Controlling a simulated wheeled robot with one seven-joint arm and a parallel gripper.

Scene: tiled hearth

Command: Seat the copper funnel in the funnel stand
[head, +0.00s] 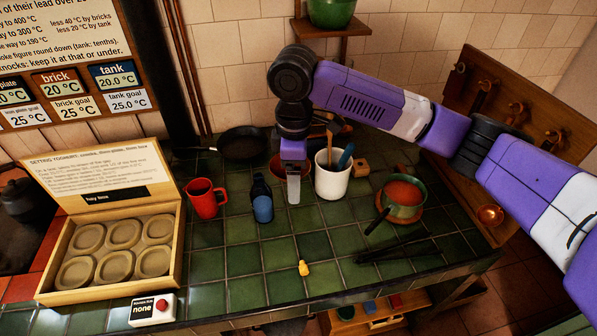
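My gripper (293,188) points down over the green tiled counter, left of the white crock. It shows edge-on, so only one pale finger is clear and I cannot tell its opening. No object clearly shows in it. I cannot make out a funnel stand. A small wooden block (361,168) with a dark spot is right of the crock.
The white crock (333,184) holds utensils. A green pot (403,205) with orange contents, a blue-and-black bottle (262,205), a red mug (206,200) and dark tongs (398,251) stand or lie around. A yellow item (303,268) lies at front.

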